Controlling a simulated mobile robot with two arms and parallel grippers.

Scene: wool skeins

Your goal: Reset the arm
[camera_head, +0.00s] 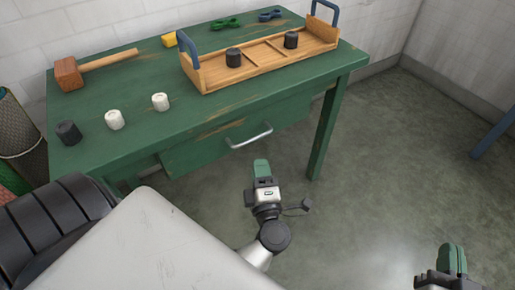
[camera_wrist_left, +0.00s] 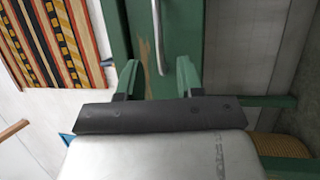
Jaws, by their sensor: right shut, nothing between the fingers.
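My left gripper (camera_head: 261,168) hangs in front of the green table (camera_head: 150,75), below the drawer handle (camera_head: 249,137), clear of the table. In the left wrist view its green fingers (camera_wrist_left: 157,78) stand apart with nothing between them; the drawer handle (camera_wrist_left: 158,38) shows beyond. My right gripper (camera_head: 452,260) is at the bottom right over bare floor, shut and empty. A wooden tray (camera_head: 222,85) with blue handles holds two dark skeins (camera_head: 233,58) (camera_head: 291,40), in separate compartments. Two white skeins (camera_head: 115,120) (camera_head: 160,102) and a dark skein (camera_head: 68,132) stand on the table's left part.
A wooden mallet (camera_head: 69,74), a yellow block (camera_head: 170,40), a green item (camera_head: 226,23) and a blue item (camera_head: 269,15) lie towards the table's back. A table leg (camera_head: 325,130) stands right of the left gripper.

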